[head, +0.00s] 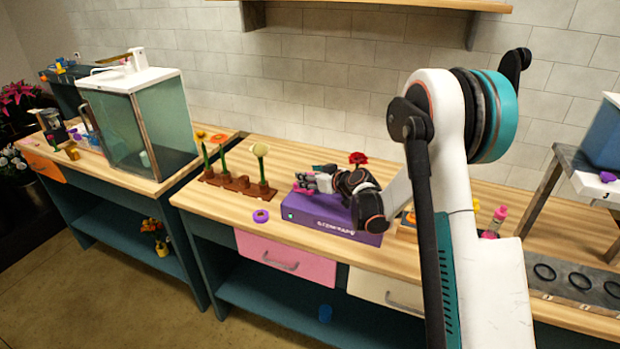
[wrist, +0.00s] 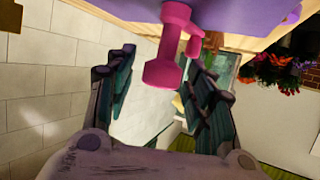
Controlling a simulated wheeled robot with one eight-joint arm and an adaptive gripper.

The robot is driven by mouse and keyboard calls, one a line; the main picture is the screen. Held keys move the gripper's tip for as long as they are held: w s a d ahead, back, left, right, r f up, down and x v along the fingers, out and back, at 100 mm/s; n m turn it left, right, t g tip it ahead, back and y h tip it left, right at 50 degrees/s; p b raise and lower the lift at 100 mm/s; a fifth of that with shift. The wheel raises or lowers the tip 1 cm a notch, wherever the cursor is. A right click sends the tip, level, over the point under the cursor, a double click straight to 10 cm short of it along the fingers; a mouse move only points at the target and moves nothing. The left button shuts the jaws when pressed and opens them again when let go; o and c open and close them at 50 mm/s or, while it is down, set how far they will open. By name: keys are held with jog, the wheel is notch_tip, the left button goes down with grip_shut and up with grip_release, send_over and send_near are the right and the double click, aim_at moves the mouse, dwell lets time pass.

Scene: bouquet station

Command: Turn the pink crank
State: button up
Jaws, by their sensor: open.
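The pink crank (wrist: 168,60) shows in the wrist view, mounted on a purple box (wrist: 232,14) whose edge is at the top of the picture. Its thick end hangs in the gap between my open fingers (wrist: 160,78), with no clear contact on either side. In the head view the purple box (head: 325,222) stands on the wooden bench. My gripper (head: 306,184) is over the top of the box, at its left part. Pink parts of the crank (head: 322,183) show there, partly covered by my gripper.
A brown flower holder (head: 232,187) with several stems stands left of the box. A purple ring (head: 261,216) lies before it. A red flower (head: 358,158) is behind my wrist. A glass tank (head: 160,125) is on the left bench. A grey rack (head: 570,285) stands right.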

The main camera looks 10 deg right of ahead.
jog(key=shift+w+a+f, duration=0.1)
jog(key=shift+w, duration=0.05)
jog(key=c, duration=1)
jog(key=shift+c, duration=0.2)
jog(key=shift+a+m+t+h+b, duration=0.1)
jog(key=shift+m+t+h+b, duration=0.2)
jog(key=shift+m+h+b, duration=0.25)
jog(key=shift+m+t+h+b, duration=0.4)
jog(key=shift+m+h+b, duration=0.35)
jog(key=shift+m+h, duration=1.05)
jog(key=shift+m+g+h+b, duration=0.3)
jog(key=shift+m+h+b, duration=0.35)
jog(key=shift+m+h, duration=1.5)
jog(key=shift+h, duration=0.6)
